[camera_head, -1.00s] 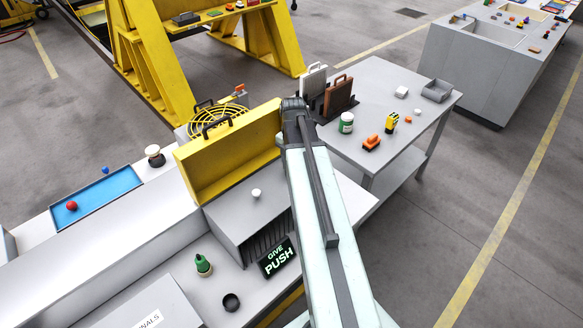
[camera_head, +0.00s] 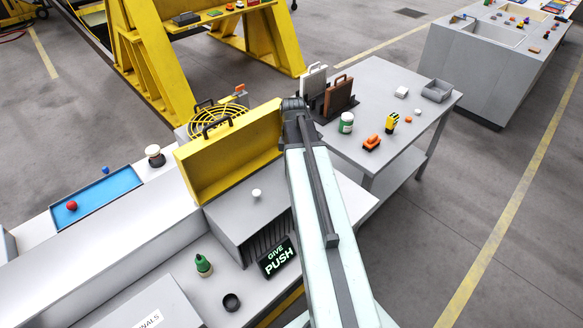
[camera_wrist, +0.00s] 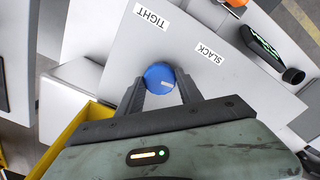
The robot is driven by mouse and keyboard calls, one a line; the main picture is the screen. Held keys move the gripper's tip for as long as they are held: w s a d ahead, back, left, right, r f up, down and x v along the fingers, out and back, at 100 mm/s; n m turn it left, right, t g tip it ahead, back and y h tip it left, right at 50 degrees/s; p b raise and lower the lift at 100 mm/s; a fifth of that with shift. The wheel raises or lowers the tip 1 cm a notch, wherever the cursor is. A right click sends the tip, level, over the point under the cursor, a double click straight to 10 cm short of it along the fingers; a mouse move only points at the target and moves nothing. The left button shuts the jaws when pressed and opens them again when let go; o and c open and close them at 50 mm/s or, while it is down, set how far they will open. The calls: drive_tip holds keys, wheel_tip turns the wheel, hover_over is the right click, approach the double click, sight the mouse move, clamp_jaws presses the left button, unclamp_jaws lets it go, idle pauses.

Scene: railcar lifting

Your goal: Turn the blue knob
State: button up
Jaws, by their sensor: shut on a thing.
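The blue knob (camera_wrist: 160,77) shows in the wrist view on a light grey panel, between the labels "TIGHT" (camera_wrist: 152,17) and "SLACK" (camera_wrist: 209,57). A pale line on its face points right, a little upward. My gripper (camera_wrist: 162,87) has a dark finger on each side of the knob and is shut on it. In the head view my arm covers the gripper, and I cannot see this knob there.
A yellow open lid (camera_head: 225,155) stands close left of my arm in the head view. A grey table (camera_head: 385,85) holds small items behind.

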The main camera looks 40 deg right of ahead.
drive_tip(key=m, duration=0.7)
drive_tip(key=shift+s, duration=0.1)
drive_tip(key=m, duration=0.7)
drive_tip(key=shift+m, duration=0.3)
drive_tip(key=m, duration=0.3)
drive_tip(key=shift+m, duration=0.3)
drive_tip(key=m, duration=0.3)
drive_tip(key=shift+m, duration=0.4)
drive_tip(key=m, duration=1.2)
drive_tip(key=shift+m, duration=0.3)
drive_tip(key=m, duration=0.4)
drive_tip(key=shift+m, duration=0.3)
drive_tip(key=m, duration=0.5)
drive_tip(key=shift+m, duration=2.4)
